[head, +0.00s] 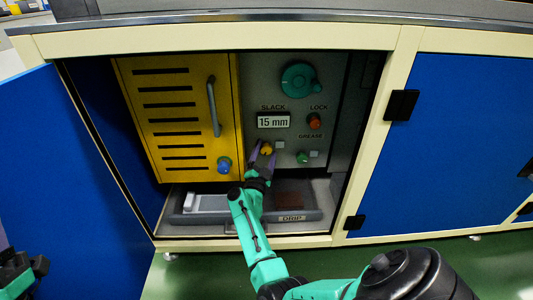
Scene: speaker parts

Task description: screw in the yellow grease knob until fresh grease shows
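The yellow grease knob (267,149) sits on the grey panel inside the open cabinet, below the "15 mm" slack display (274,121). A small pale square (280,145) is just right of it. My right gripper (264,154) reaches up to the knob from below, its purple fingers spread apart, one on each side of it. I cannot tell whether they touch it. No fresh grease can be made out at the knob. My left gripper (24,272) is at the lower left corner, partly cut off, away from the panel.
A yellow door (180,158) with a handle and blue knob stands left. The drip tray (313,215) lies below my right wrist. The open blue door (65,160) flanks the left.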

